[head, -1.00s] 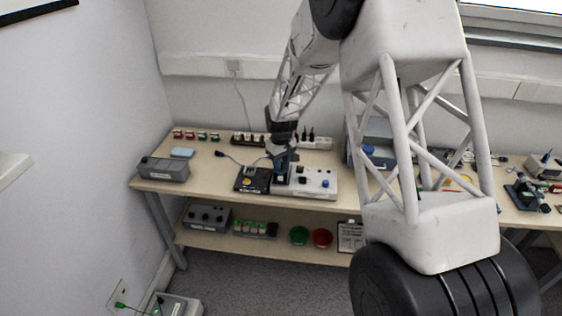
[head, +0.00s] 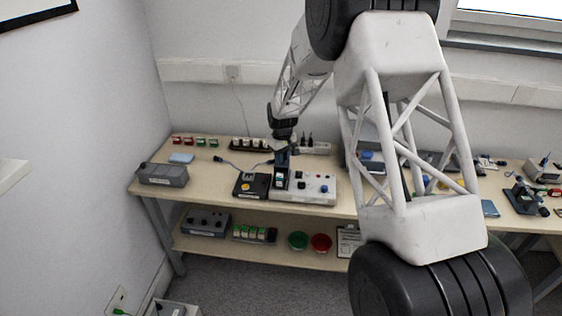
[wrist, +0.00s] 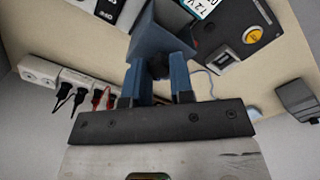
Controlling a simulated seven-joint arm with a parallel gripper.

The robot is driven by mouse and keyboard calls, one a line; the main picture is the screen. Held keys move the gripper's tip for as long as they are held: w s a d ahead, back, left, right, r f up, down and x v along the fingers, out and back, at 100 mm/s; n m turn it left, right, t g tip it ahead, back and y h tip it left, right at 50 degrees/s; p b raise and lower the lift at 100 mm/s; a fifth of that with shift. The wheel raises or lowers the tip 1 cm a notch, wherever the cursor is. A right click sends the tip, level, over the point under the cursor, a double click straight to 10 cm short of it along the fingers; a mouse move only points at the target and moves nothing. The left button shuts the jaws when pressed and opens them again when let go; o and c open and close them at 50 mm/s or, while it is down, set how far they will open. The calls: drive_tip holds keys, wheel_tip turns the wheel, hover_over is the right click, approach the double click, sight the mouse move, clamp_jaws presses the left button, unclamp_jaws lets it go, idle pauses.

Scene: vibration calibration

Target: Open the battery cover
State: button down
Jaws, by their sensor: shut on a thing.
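My gripper (wrist: 157,84) has blue fingers and is shut on a small dark knob (wrist: 157,66) on a blue-grey cover (wrist: 160,38) in the wrist view. The cover looks tilted up. Beside it shows a white and blue label reading "12 V" (wrist: 198,8), probably on the battery. In the head view my gripper (head: 283,158) is over the left end of the white control box (head: 318,187), and the label (head: 281,183) shows just below it. The cover's hinge side and the far side of the knob are hidden.
A black box with a yellow button (head: 250,186) stands left of the control box. A grey case (head: 162,174) is at the bench's left end. A power strip with plugs (head: 314,147) lies behind. Bare bench (head: 212,180) shows between case and black box.

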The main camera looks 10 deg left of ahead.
drive_tip(key=c, duration=1)
unclamp_jaws()
drive_tip(key=shift+r, duration=0.1)
drive_tip(key=shift+r, duration=3.85)
